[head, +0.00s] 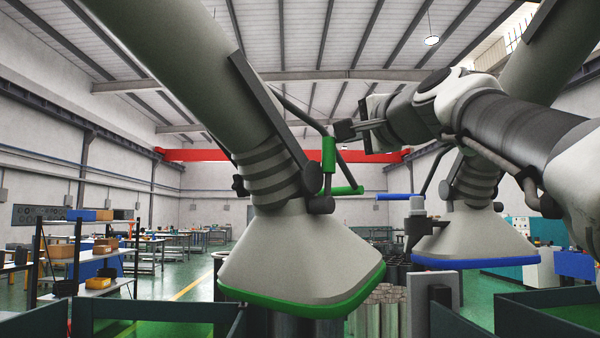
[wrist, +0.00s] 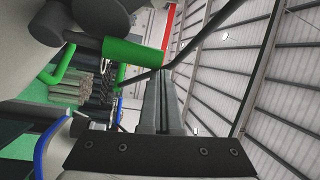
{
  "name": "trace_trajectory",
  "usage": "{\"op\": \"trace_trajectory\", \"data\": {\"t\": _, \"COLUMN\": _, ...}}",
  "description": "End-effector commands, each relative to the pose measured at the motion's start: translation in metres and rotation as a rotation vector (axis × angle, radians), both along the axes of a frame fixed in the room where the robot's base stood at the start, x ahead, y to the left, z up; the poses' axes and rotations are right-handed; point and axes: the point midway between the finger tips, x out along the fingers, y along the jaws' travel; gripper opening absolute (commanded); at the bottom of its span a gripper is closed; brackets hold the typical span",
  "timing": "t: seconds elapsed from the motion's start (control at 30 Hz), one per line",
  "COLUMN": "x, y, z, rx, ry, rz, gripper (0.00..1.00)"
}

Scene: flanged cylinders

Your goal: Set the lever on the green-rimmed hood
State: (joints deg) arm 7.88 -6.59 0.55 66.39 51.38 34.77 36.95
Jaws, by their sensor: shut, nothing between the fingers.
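The green-rimmed hood (head: 300,255) hangs left of centre in the head view, its wide mouth down. A dark bent rod on its duct carries an upright green grip (head: 328,155), the likely lever. A level green bar (head: 347,190) sits just below it. In the wrist view my fingers (wrist: 160,82) end close to the grip; contact is unclear.
A blue-rimmed hood (head: 475,235) with a blue bar (head: 400,196) hangs to the right, under my arm. Metal cylinders (head: 380,310) stand below, between the hoods. Dark-walled bins line the front edge. Shelving (head: 85,255) stands at the far left.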

Motion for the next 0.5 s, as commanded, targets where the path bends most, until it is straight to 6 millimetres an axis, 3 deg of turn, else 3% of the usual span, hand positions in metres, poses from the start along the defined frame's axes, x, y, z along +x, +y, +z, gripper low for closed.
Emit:
{"op": "trace_trajectory", "data": {"t": 0.03, "x": -0.004, "y": 0.004, "z": -0.008, "rx": -0.023, "ry": -0.029, "rz": 0.002, "gripper": 0.0}}
{"op": "trace_trajectory", "data": {"t": 0.5, "x": -0.023, "y": 0.021, "z": -0.004, "rx": -0.17, "ry": -0.196, "rz": 0.001, "gripper": 0.0}}
